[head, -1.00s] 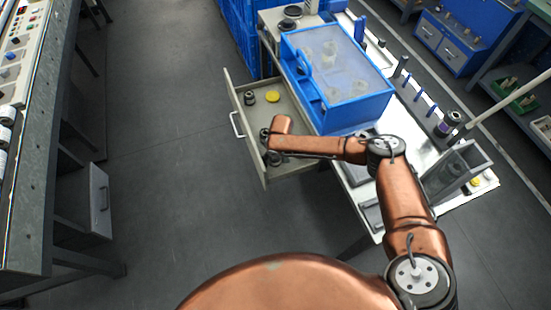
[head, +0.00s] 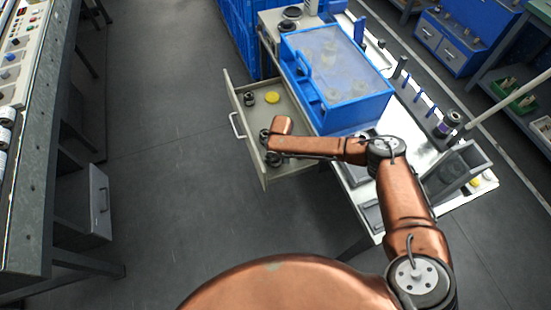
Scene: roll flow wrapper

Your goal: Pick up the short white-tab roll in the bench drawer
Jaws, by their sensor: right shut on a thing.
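The bench drawer (head: 261,169) stands pulled open at the left side of the bench. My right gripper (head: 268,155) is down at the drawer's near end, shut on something. My own wrist and forearm cover most of what it holds, so I cannot make out the short white-tab roll or its tab. A small dark roll (head: 249,98) and a yellow disc (head: 272,97) lie in the far part of the drawer, apart from the gripper. My left gripper does not show.
A blue bin with a clear lid (head: 345,112) sits on the bench right beside the drawer. A grey upright holder (head: 455,172) and a purple-banded roll (head: 447,124) stand farther right. The floor left of the drawer is clear.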

